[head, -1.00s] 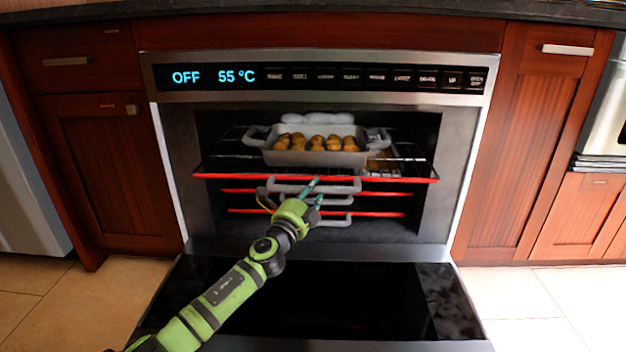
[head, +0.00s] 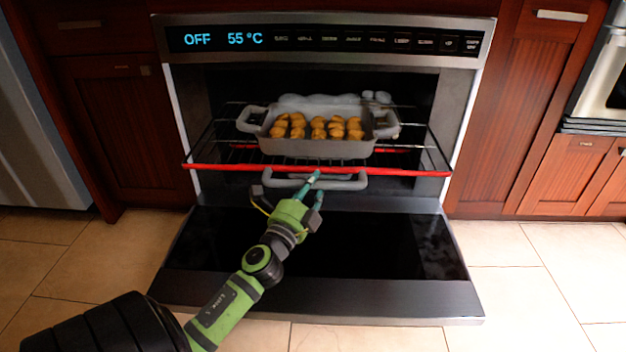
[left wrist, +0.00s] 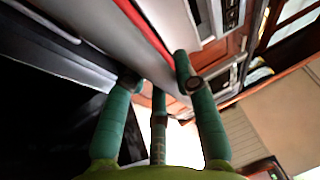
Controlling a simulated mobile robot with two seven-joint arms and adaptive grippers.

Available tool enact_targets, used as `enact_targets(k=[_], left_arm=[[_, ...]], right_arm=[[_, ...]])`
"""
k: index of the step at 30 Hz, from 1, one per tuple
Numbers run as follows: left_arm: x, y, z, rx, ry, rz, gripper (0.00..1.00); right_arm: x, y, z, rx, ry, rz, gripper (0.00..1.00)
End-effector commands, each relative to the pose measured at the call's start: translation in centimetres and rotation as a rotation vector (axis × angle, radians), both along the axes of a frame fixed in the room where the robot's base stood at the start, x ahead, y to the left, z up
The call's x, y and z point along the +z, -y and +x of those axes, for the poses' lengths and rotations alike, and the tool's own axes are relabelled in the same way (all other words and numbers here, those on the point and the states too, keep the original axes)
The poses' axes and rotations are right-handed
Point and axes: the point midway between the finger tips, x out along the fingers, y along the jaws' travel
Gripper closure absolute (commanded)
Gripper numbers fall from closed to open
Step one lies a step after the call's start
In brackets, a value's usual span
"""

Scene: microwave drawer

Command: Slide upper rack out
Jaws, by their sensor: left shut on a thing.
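The upper rack (head: 220,167) is a wire shelf with a red front bar, and it reaches out of the oven (head: 205,110) toward me. A grey handle (head: 347,184) hangs below its front bar. My left gripper (head: 316,186) is shut on this handle near its middle. In the left wrist view, the gripper's teal fingers (left wrist: 157,78) close in by a pale grey surface, with the red bar (left wrist: 145,30) above. A grey baking dish (head: 315,147) with several golden-brown pieces of food rests on the rack. My right gripper is not in view.
The oven door (head: 400,298) is folded down below the rack, under my left arm. A lower red-edged rack (head: 390,149) shows partly behind the upper one. Wooden cabinets flank the oven. The tiled floor (head: 540,275) in front is clear.

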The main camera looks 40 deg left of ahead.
Motion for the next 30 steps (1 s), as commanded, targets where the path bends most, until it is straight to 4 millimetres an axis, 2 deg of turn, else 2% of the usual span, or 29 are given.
enact_targets(k=[10, 11, 12, 23, 26, 30], left_arm=[[0.1, 0.3, 0.0, -0.007, 0.004, -0.002, 1.0], [0.1, 0.3, 0.0, -0.008, 0.004, -0.001, 0.6], [0.1, 0.3, 0.0, -0.008, 0.004, -0.001, 0.46], [0.0, 0.2, -0.1, -0.003, 0.001, 0.0, 0.46], [-0.2, 0.4, -0.8, -0.003, 0.001, -0.003, 0.46], [-0.7, 1.1, -3.2, 0.0, -0.001, -0.003, 0.46]], right_arm=[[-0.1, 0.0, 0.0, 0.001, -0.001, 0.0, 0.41], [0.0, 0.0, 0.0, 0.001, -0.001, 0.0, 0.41], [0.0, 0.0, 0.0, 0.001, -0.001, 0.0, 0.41], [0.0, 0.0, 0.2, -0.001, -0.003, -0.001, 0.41], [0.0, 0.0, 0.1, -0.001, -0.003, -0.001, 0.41], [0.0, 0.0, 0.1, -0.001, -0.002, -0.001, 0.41]])
